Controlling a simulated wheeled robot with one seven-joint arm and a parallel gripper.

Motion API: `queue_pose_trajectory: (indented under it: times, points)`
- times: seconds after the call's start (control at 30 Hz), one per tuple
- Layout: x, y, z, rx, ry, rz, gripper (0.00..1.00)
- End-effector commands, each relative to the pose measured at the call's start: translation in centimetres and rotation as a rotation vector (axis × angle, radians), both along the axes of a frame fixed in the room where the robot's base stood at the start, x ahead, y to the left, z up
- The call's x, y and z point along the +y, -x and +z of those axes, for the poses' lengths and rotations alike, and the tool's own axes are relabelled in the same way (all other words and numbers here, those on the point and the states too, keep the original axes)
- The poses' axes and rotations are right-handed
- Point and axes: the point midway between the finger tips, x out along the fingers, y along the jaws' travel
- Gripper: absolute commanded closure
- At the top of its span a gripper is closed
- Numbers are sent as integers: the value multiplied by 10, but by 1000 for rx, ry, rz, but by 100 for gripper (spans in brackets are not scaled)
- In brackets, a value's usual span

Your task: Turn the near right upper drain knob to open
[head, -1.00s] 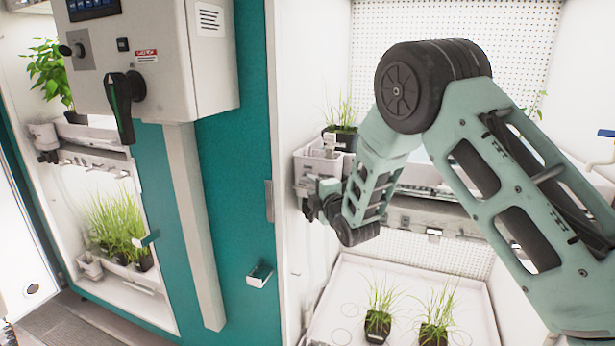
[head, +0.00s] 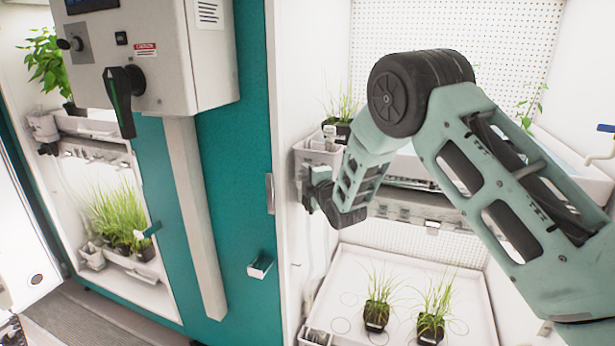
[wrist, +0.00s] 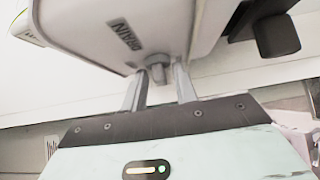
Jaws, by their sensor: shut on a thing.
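In the wrist view the drain knob (wrist: 157,71) is a small grey stub under a white housing (wrist: 90,25) lettered DRAIN. My gripper (wrist: 160,80) reaches up from below, with one finger on each side of the knob, and is shut on it. In the head view my gripper (head: 307,190) is at the left end of the upper shelf in the right chamber, just below a white box (head: 318,157). The knob is too small and covered to make out there. How far the knob is turned cannot be told.
A dark block (wrist: 275,35) hangs right of the knob in the wrist view. The right chamber's left wall (head: 297,70) is close beside my gripper. Potted grass (head: 377,313) stands on the lower tray (head: 345,285). A teal cabinet (head: 240,200) with a control box is on the left.

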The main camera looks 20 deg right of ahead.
Motion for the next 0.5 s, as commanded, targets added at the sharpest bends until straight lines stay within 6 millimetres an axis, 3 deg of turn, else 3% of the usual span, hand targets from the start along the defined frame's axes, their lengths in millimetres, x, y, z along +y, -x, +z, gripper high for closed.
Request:
queue_pose_trajectory:
  times: [0.5]
  points:
    - [1, 0, -14, -123, -166, 2, 94]
